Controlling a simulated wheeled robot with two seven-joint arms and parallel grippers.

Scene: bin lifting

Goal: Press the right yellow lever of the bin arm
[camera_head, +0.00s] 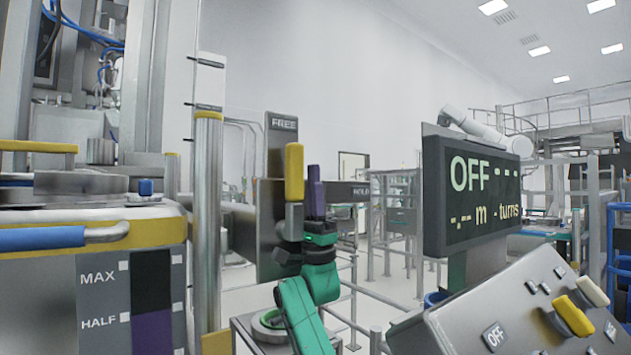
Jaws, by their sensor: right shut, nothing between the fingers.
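A yellow lever (294,172) stands upright on a grey stem in front of a grey plate marked FREE (283,124) at the top. A dark arm of the plate to its right carries a second, partly hidden label. My right gripper (315,185), with purple fingers and a green and black body, points up just right of the lever. Its fingers are shut and hold nothing. I cannot tell whether they touch the lever. My green right arm rises from the lower middle. My left gripper is not in view.
A bin (108,310) marked MAX and HALF, with a blue handle (42,238), stands at left beside a metal post (207,210). A display (478,192) reads OFF at right. Below it, a tilted panel (480,300) carries yellow (573,315) and white levers. Railings stand behind.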

